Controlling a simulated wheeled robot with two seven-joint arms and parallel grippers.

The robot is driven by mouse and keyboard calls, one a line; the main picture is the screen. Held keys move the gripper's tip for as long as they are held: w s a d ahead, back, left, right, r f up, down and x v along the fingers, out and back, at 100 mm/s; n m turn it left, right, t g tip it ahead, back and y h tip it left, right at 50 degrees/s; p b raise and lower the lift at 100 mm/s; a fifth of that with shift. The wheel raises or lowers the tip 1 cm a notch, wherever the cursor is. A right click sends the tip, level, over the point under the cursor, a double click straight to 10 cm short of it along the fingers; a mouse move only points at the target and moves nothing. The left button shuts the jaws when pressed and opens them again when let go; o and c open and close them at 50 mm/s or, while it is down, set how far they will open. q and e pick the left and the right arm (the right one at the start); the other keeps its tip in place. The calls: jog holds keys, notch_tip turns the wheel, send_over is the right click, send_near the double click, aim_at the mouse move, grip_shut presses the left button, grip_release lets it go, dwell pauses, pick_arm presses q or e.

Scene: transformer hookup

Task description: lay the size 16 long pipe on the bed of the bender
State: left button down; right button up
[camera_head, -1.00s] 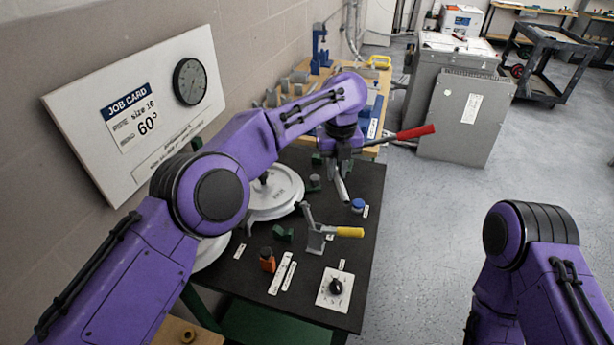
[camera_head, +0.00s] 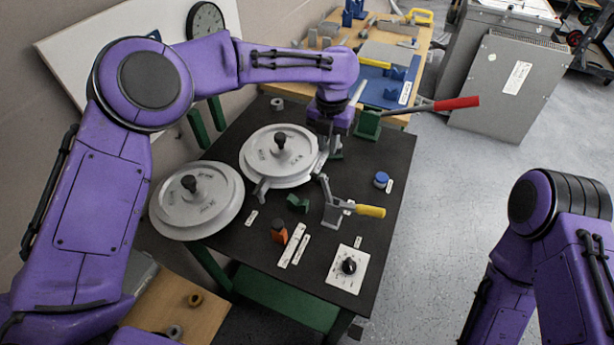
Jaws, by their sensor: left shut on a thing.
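The bender is a black-topped bench (camera_head: 395,215) with a round grey former (camera_head: 268,172) on it. A second grey disc (camera_head: 185,213) stands at its left edge. My left gripper (camera_head: 328,143) points down over the bench beside the right edge of the first disc. It is shut on a grey pipe (camera_head: 357,93), which shows as a short slanted piece behind the wrist and a grey length below it. The wrist hides the pipe's middle. I cannot tell whether the pipe touches the bed. My right arm is at the right edge; its gripper is out of view.
A red-handled lever (camera_head: 455,103) sticks out past the bench's right edge. A yellow-handled clamp (camera_head: 369,211), an orange-based item (camera_head: 279,232) and a dial plate (camera_head: 348,268) stand towards the front. A wooden table (camera_head: 412,50) with tools lies behind.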

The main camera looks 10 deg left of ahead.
pick_arm(q)
jog(key=s+a+f+p, duration=0.1)
jog(key=f, duration=0.1)
jog(key=s+a+f, duration=0.2)
jog(key=f, duration=0.1)
jog(key=s+a+f+p, duration=0.1)
jog(key=f, duration=0.2)
jog(key=shift+s+a+f+p, duration=0.15)
jog(key=shift+s+p, duration=0.15)
jog(key=shift+s, duration=0.1)
jog(key=shift+f, duration=0.4)
jog(key=shift+f, duration=0.2)
jog(key=c, duration=1.1)
grip_release()
jog(key=shift+o, duration=0.2)
